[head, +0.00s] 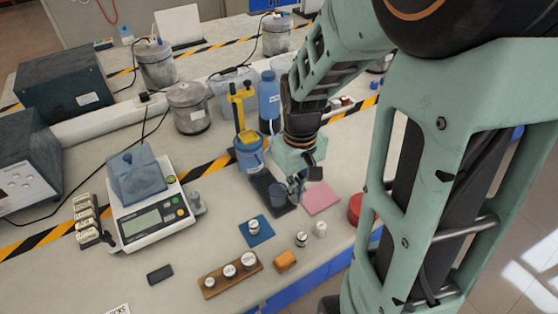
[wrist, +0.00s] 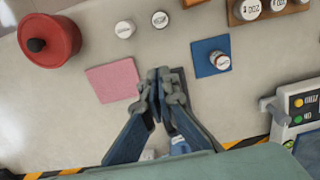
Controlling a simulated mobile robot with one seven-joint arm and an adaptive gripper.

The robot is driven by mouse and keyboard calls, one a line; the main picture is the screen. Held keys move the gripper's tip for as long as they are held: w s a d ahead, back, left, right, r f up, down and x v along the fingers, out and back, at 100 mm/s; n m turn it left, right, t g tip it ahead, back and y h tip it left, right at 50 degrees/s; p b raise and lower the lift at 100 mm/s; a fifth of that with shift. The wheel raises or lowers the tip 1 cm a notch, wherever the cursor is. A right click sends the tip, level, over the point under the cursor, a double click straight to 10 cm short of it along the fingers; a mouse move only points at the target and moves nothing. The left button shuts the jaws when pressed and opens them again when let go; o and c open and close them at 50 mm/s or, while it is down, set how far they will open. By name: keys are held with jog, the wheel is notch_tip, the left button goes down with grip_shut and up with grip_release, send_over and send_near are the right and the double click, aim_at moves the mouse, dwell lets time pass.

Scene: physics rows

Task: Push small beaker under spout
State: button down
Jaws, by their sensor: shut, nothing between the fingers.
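A small blue-grey beaker (head: 277,193) stands on a dark strip (head: 263,181) in front of a blue dispenser (head: 249,158) with a yellow top. I cannot make out the spout itself clearly. My gripper (head: 297,197) is shut and empty, low beside the beaker on its right; I cannot tell whether they touch. In the wrist view my closed fingers (wrist: 160,76) cover the near area, and the beaker is not clearly visible there. A bit of the dark strip (wrist: 180,74) shows beside the fingertips.
A pink mat (head: 321,198) lies right of my gripper and a blue mat (head: 257,231) with a small jar lies in front. Small white jars (head: 320,229), a wooden weight rack (head: 230,276), a red pot (wrist: 49,41) and a balance (head: 153,222) stand around. A blue bottle (head: 269,98) stands behind.

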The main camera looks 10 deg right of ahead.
aim_at(285, 211)
notch_tip(285, 211, down, 9)
jog(key=shift+s+f+b, duration=0.1)
jog(key=shift+f+b, duration=0.05)
jog(key=shift+b, duration=0.4)
jog(key=w, duration=0.1)
jog(key=w+a, duration=0.1)
jog(key=w, duration=0.1)
jog(key=shift+f, duration=0.15)
jog(key=shift+w+a+p, duration=0.15)
jog(key=shift+w+p, duration=0.15)
jog(key=shift+w, duration=0.2)
jog(key=shift+w, duration=0.1)
jog(key=w+a, duration=0.1)
jog(key=w, duration=0.1)
jog(key=w+a, duration=0.1)
jog(key=w, duration=0.5)
jog(key=shift+w+a+b, duration=0.15)
jog(key=shift+a+b, duration=0.15)
jog(key=shift+a, duration=0.1)
